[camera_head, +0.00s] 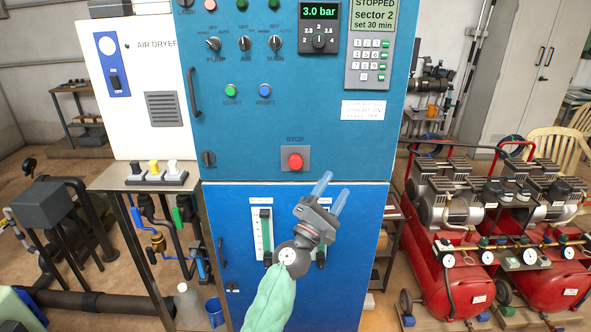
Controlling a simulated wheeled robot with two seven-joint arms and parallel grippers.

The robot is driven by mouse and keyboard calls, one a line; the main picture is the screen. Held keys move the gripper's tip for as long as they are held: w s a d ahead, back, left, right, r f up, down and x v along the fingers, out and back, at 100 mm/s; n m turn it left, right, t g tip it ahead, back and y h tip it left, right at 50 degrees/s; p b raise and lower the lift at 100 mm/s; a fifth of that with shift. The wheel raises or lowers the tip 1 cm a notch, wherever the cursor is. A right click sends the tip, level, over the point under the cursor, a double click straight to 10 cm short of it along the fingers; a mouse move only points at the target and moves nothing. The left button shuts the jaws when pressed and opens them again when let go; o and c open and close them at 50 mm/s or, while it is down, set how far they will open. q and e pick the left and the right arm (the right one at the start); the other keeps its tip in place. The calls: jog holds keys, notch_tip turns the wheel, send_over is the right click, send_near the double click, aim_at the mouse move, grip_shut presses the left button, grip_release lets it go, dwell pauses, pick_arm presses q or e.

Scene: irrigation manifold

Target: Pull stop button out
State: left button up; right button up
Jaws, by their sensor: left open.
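The red stop button (295,161) sits on a grey square plate under the label STOP, on the lower part of the blue upper cabinet (240,135). My left gripper (331,190) is in front of the cabinet, just below and to the right of the button. Its two light-blue fingers are spread apart with nothing between them, and they point up. The gripper does not touch the button in this view. I cannot tell whether the button is pushed in or out. The keypad display (373,15) at the upper right reads STOPPED, sector 2. My right gripper is not visible.
Selector switches (245,43), a green button (231,91) and a blue button (265,90) are higher on the panel. A white air dryer box (150,95) stands at the left. Red compressors (450,285) stand at the right. The panel around the stop button is clear.

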pick_arm(q)
jog(key=w+a+f+n+t+y, duration=0.2)
jog(key=w+a+n+t+y, duration=0.2)
jog(key=n+y, duration=1.15)
jog(key=n, duration=0.4)
send_near(296, 165)
jog(key=r, duration=0.1)
jog(key=shift+g+h, duration=0.25)
jog(key=shift+g, duration=0.15)
jog(key=p+x, duration=0.2)
jog(key=x, duration=0.4)
jog(key=shift+w+a, duration=0.1)
jog(key=shift+w, duration=0.15)
jog(key=shift+p+x, duration=0.35)
jog(key=shift+x, duration=0.5)
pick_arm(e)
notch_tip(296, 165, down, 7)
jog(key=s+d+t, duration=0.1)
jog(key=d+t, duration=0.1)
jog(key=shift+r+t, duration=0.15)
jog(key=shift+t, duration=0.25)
